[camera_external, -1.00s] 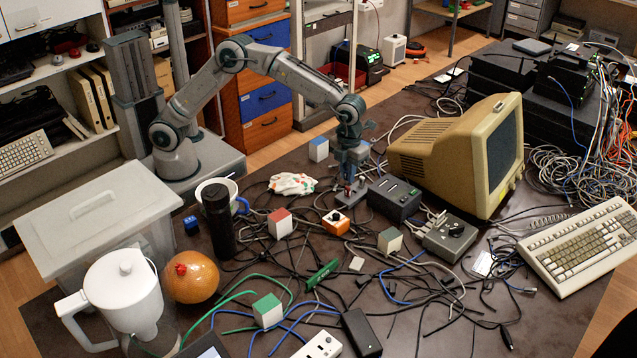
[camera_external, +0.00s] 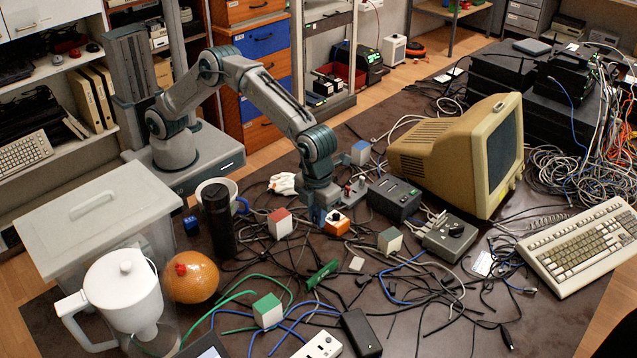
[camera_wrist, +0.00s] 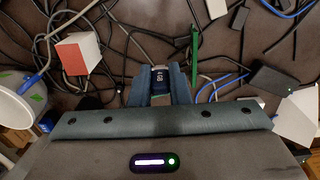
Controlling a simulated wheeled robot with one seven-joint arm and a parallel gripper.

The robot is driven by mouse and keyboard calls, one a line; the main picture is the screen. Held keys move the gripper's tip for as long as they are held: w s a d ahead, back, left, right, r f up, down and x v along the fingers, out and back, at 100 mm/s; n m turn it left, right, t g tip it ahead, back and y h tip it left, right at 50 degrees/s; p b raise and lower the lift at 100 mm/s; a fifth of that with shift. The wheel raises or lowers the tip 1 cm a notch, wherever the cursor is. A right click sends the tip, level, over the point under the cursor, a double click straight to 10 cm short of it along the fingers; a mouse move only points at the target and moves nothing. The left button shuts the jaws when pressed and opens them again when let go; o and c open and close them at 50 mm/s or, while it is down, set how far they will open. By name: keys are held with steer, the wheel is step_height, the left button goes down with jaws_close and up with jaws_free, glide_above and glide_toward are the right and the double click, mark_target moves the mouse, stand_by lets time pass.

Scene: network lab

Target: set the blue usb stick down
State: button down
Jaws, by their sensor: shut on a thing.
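The blue usb stick (camera_wrist: 160,77) is between the two fingers of my gripper (camera_wrist: 160,87) in the wrist view, its far end showing just past the fingertips. In the external view I cannot make out the stick itself. I cannot tell how high it is above the table.
A red-and-white cube (camera_external: 280,223) stands left of my gripper; it also shows in the wrist view (camera_wrist: 78,54). A green strip (camera_external: 322,274) and loose cables lie in front. The grey box (camera_external: 394,198) and a small stand (camera_external: 352,190) are at the right. A black cylinder (camera_external: 218,222) stands farther left.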

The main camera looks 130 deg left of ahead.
steer(key=w+a+f, duration=0.2)
steer(key=w+a+f+p, duration=0.1)
steer(key=w+a+f, duration=0.1)
steer(key=f, duration=0.1)
steer(key=w+a+f+p, duration=0.1)
steer(key=w+a+f, duration=0.1)
steer(key=shift+a+f, duration=0.15)
steer(key=shift+a, duration=0.2)
steer(key=shift+a+f+p, duration=0.1)
steer(key=shift+f+p, duration=0.25)
steer(key=shift+f, duration=1.65)
steer(key=shift+f, duration=0.1)
steer(key=shift+f, duration=0.15)
steer(key=c, duration=1.4)
jaws_free()
steer(key=shift+o, duration=0.2)
